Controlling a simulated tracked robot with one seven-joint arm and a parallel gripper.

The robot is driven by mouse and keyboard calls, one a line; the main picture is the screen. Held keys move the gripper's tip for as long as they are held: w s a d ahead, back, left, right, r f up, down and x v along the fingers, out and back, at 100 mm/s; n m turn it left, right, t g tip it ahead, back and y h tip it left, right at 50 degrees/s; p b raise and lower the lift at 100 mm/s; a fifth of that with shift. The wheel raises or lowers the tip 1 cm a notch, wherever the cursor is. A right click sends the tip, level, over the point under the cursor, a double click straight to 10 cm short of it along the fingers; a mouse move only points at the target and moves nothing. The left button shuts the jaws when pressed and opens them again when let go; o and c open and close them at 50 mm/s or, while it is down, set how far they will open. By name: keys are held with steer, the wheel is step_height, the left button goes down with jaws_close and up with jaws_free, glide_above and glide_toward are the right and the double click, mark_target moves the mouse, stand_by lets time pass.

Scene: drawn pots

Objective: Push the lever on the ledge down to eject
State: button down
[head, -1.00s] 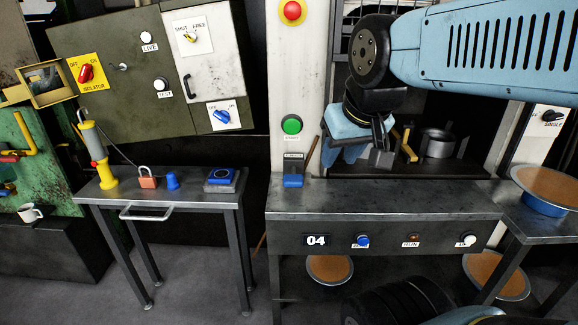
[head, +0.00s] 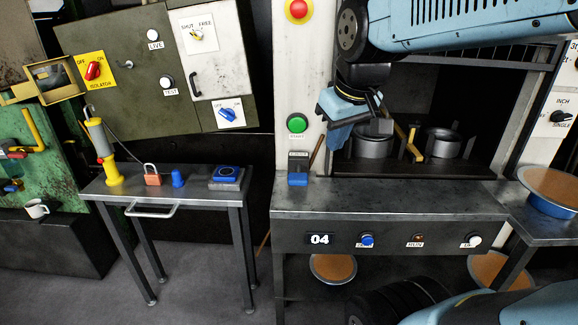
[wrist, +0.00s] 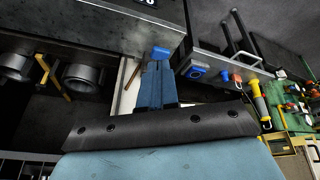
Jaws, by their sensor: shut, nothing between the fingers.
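The eject lever (head: 298,178) is a small blue block at the left end of the grey ledge (head: 390,192), under a small label plate, against the pale post. My gripper (head: 337,140) is up and to the right of the lever, in front of the press opening, apart from it in the head view. Its blue fingers are together and empty. In the wrist view the fingers (wrist: 156,84) point toward the lever's blue end (wrist: 160,52), which shows just beyond the tips. The gap between them is hard to judge there. The lever's lower part is hidden by the fingers.
A brown stick (head: 317,152) leans just right of the lever. A green button (head: 297,124) is above it. Metal pots (head: 374,143) and a yellow handle (head: 413,144) stand in the opening. A side table (head: 110,185) with a padlock is at left.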

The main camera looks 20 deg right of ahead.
steer(key=w+f+n+g, duration=0.1)
steer(key=w+n+g, duration=0.2)
steer(key=w+n, duration=0.65)
steer(key=n+g, duration=0.2)
steer(key=n, duration=0.1)
glide_above(296, 177)
steer(key=shift+m, duration=0.25)
step_height(296, 177, down, 5)
steer(key=shift+w+d+r, duration=0.1)
steer(key=shift+w+r, duration=0.05)
step_height(296, 177, down, 14)
